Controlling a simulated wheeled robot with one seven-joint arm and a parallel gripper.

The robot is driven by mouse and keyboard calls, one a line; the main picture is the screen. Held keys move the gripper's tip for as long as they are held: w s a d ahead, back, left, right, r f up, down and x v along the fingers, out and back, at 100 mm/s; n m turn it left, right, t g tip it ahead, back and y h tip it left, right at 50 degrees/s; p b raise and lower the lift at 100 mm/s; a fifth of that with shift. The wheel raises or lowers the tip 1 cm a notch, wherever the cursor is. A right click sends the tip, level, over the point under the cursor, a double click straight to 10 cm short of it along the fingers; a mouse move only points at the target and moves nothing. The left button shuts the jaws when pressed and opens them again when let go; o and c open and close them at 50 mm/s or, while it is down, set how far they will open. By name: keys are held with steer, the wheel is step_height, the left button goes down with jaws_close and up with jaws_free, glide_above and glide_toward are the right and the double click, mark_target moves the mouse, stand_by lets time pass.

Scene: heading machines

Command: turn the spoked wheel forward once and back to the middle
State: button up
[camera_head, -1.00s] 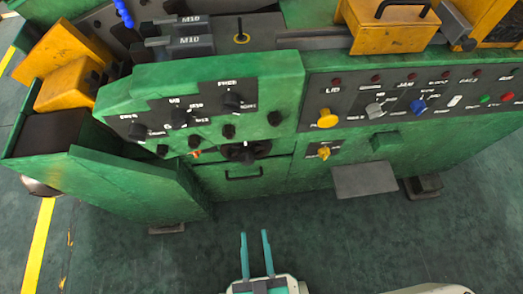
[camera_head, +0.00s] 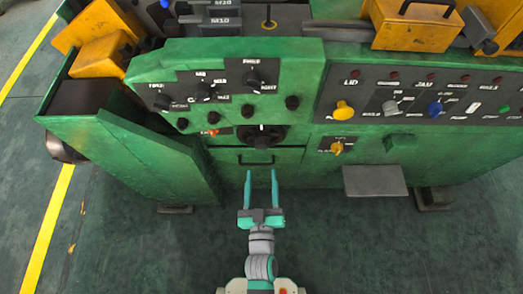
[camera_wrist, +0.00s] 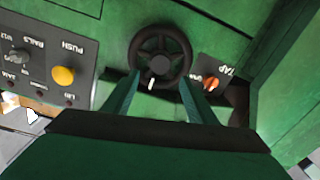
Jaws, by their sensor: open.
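The spoked wheel (camera_head: 260,136) is small and black, with a white mark on it, on the front of the green machine. In the wrist view the wheel (camera_wrist: 160,57) shows its rim, hub and spokes, with the white mark pointing down in that picture. My gripper (camera_head: 261,172) is open and empty, its two teal fingers pointing at the machine front below the wheel. In the wrist view my gripper's fingertips (camera_wrist: 157,78) appear one on each side of the wheel's lower part. I cannot tell whether they touch it.
An orange knob (camera_wrist: 211,83) sits beside the wheel. A dark drawer handle (camera_head: 257,162) is just below the wheel. A yellow knob (camera_head: 337,147) and a grey plate (camera_head: 375,181) are to the right. A green side panel (camera_head: 165,160) juts out at left. The floor in front is clear.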

mark_target(262, 148)
steer(key=w, duration=1)
steer(key=shift+w, duration=0.4)
steer(key=shift+c, duration=0.7)
jaws_close()
